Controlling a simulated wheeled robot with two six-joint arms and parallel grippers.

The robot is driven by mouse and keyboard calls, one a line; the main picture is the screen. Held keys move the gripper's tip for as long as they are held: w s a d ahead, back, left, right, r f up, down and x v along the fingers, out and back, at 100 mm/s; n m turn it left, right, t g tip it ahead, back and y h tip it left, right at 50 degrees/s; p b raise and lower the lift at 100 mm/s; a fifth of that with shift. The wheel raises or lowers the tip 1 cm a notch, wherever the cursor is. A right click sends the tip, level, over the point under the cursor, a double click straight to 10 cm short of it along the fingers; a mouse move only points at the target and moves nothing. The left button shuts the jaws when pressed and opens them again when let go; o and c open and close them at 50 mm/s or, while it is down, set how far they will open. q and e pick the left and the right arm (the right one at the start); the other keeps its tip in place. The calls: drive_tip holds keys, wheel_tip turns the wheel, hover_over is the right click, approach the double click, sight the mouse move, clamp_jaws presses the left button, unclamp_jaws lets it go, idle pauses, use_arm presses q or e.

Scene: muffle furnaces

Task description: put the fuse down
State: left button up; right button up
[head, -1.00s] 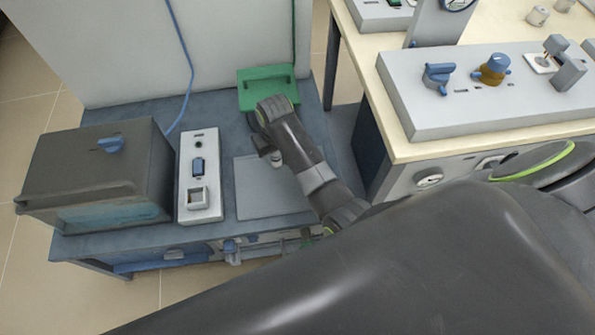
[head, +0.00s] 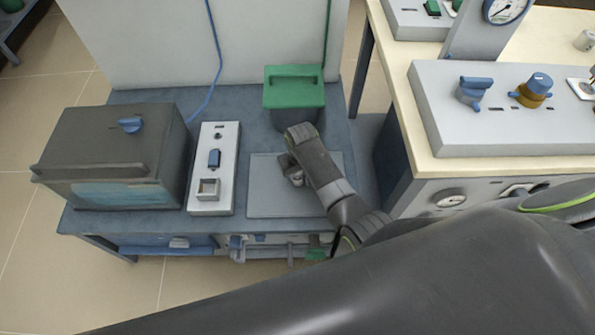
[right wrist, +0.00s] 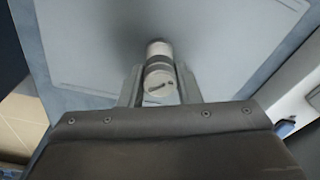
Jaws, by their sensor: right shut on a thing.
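The fuse (right wrist: 158,75) is a small light-grey cylinder with a dark band. It shows between the two fingers of my right gripper (right wrist: 160,85) in the right wrist view. In the head view the fuse (head: 297,179) shows beside the tip of my right gripper (head: 292,172), over the flat grey mat (head: 265,200). The right gripper is shut on the fuse. Whether the fuse touches the mat I cannot tell. My left gripper is not in view.
A grey panel (head: 226,150) with a blue switch and a square socket stands left of the mat. A dark furnace (head: 105,150) with a blue knob is further left. A green-lidded bin (head: 293,90) is behind the mat. A pale bench (head: 420,165) stands right.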

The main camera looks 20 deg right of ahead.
sight(300, 175)
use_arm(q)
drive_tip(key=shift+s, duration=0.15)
use_arm(e)
drive_tip(key=shift+r, duration=0.1)
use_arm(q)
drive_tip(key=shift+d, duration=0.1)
use_arm(e)
drive_tip(key=o, duration=1)
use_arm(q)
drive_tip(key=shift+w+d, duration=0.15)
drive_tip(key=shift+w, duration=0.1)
use_arm(e)
drive_tip(key=shift+r, duration=0.15)
use_arm(q)
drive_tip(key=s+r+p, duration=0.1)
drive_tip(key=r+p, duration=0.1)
drive_tip(key=p, duration=0.1)
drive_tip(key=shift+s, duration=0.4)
use_arm(e)
wheel_tip(300, 175, up, 12)
drive_tip(key=s, duration=0.1)
drive_tip(key=shift+s+f, duration=0.2)
